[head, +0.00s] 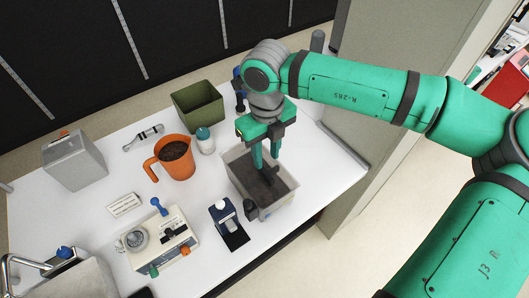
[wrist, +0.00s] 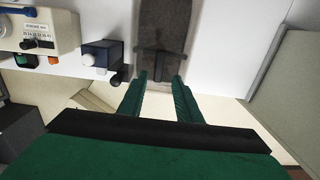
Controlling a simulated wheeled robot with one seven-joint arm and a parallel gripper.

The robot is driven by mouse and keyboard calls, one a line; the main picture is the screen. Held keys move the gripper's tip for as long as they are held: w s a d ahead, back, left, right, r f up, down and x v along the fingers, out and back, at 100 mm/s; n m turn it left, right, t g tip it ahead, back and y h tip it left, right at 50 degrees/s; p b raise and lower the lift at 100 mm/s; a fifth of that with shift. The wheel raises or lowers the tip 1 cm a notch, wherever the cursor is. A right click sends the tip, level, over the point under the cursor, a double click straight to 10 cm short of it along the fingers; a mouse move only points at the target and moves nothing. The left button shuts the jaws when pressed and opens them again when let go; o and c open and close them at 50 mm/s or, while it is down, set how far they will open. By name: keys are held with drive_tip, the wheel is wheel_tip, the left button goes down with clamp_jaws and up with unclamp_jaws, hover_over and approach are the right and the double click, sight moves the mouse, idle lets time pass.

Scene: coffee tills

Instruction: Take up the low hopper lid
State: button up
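The low hopper (head: 236,160) is a pale grey, box-shaped bin on the right part of the white counter. A dark grey, flat surface that looks like its lid (head: 258,191) lies within its rim. In the wrist view the lid (wrist: 165,22) carries a small black upright grip (wrist: 162,64) on a thin crossbar. My gripper (head: 265,168) points down over the hopper with its two green fingers apart. In the wrist view the fingertips (wrist: 161,78) stand to either side of the grip, with a gap visible between. Whether they touch it I cannot tell.
An orange jug (head: 176,166), a jar with a teal cap (head: 205,141) and a green bin (head: 198,106) stand left of and behind the hopper. A blue-black device (head: 228,222) and a white machine (head: 162,244) stand left of it. A grey wall panel (head: 375,75) rises at right.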

sight(266, 172)
wheel_tip(266, 172, down, 7)
drive_tip(key=shift+a+f, duration=0.1)
clamp_jaws()
drive_tip(key=shift+r, duration=2.6)
drive_tip(key=shift+r, duration=0.1)
